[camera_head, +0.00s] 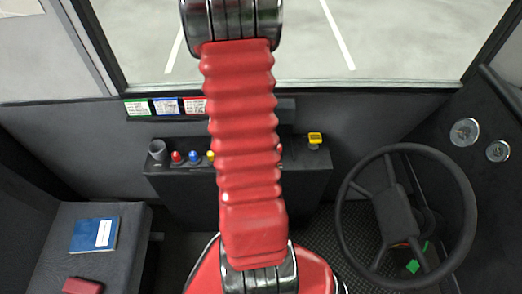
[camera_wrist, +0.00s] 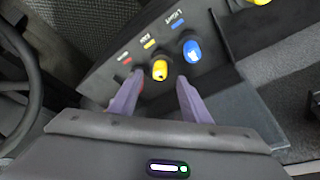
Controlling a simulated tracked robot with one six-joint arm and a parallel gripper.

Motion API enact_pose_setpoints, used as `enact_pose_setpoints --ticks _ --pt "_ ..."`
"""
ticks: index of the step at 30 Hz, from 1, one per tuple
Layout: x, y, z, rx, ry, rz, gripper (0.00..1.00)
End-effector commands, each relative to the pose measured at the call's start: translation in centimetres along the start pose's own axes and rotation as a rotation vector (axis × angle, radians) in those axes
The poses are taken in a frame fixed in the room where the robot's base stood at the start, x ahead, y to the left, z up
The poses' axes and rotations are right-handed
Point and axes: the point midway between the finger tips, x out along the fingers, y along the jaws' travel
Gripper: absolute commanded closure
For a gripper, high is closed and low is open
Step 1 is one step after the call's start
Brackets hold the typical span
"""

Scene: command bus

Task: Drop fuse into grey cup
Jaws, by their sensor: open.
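The grey cup (camera_head: 157,150) stands at the left end of the dark console in the head view. I cannot tell which piece is the fuse. In the wrist view, my gripper (camera_wrist: 158,92) is open and empty, its purple fingers apart over the console. A yellow piece (camera_wrist: 160,70) shows just beyond and between the fingertips. A blue piece (camera_wrist: 191,50) is to its right, and a red piece (camera_wrist: 138,86) is partly hidden by the left finger. My arm hides the gripper in the head view.
The console (camera_head: 180,184) sits below the windscreen. The steering wheel (camera_head: 349,216) stands to the right. A seat (camera_head: 45,224) at left holds a blue booklet (camera_head: 94,234) and a red object (camera_head: 83,286).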

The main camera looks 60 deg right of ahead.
Motion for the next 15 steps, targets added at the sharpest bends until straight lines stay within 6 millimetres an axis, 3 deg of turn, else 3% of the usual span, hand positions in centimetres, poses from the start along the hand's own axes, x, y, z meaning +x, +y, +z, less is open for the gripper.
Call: enact_pose_setpoints --ticks 8,15 --pt "0.1 0.0 0.0 -0.001 0.0 0.001 0.57" --pt "2.0 0.1 -0.2 -0.001 -0.002 0.003 0.57"
